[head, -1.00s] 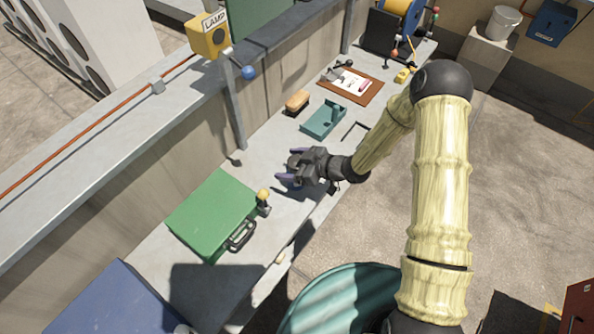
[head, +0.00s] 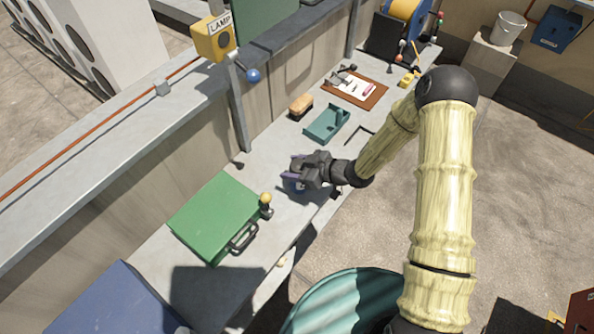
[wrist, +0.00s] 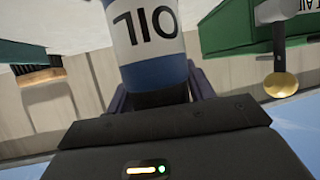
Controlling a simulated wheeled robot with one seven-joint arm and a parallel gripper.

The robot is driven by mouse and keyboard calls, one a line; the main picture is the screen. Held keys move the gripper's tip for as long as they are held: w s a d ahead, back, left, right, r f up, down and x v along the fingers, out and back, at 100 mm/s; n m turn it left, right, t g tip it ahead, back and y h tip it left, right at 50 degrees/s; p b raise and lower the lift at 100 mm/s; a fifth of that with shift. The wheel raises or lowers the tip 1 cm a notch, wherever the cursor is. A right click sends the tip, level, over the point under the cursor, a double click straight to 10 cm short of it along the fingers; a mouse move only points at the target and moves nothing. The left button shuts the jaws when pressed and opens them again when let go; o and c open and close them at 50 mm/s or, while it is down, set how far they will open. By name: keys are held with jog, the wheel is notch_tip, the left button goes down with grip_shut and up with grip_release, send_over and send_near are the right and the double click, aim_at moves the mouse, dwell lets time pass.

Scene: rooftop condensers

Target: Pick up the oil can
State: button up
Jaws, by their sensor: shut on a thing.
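The oil can (wrist: 150,45) fills the middle of the wrist view, white above and blue below, with "OIL" printed upside down. Its dark end sits between the purple fingers of my gripper (wrist: 160,98), which are shut on it. In the head view my gripper (head: 294,180) is low over the bench, and the can is mostly hidden behind the fingers and wrist. I cannot tell whether the can still touches the bench.
A green case (head: 215,215) and a small yellow-knobbed lever (head: 266,203) lie left of my gripper. A teal tray (head: 326,124), a brush (head: 301,106) and a clipboard (head: 357,89) lie beyond it. A wall runs along the bench's back.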

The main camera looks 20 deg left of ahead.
notch_tip(320, 180, up, 10)
jog(key=shift+b, duration=0.65)
dwell(0.3)
